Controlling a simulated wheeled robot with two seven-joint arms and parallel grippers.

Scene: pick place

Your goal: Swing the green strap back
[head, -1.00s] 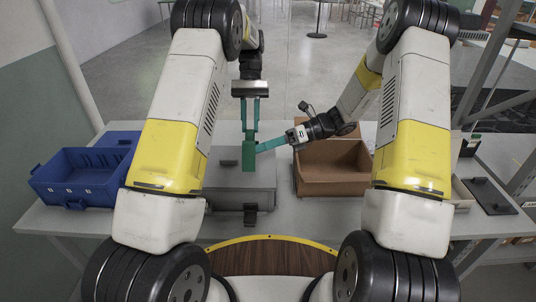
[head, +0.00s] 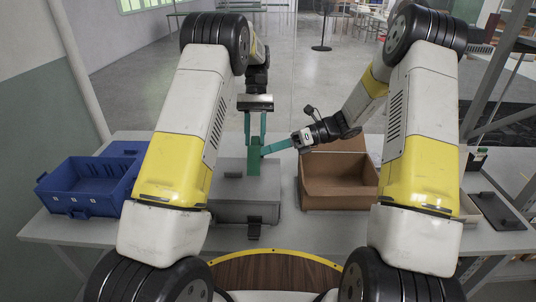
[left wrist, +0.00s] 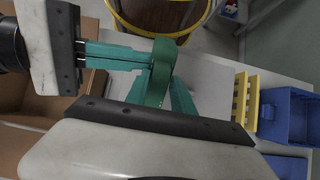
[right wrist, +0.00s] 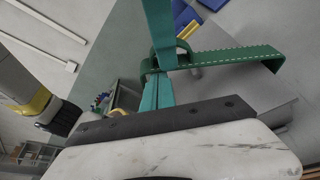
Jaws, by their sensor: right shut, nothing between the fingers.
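The green strap (head: 255,163) is above the grey case (head: 232,206) in the head view. My left gripper (head: 256,136) points down at it, its two teal fingers apart at the strap's upper part; whether they press on it is unclear. In the left wrist view the strap (left wrist: 157,80) is a dark green curved band across the left fingertips. My right gripper (head: 266,151) reaches in from the right, its fingers shut with nothing between them, tips beside the strap. In the right wrist view the strap (right wrist: 232,57) runs sideways with pale stitching and a bent end, crossing the fingertips.
A blue crate (head: 82,203) stands at the left of the grey table (head: 290,232). An open brown box (head: 338,192) stands right of the case, under my right arm. A dark flat panel (head: 497,212) lies at the far right. The table's front strip is mostly clear.

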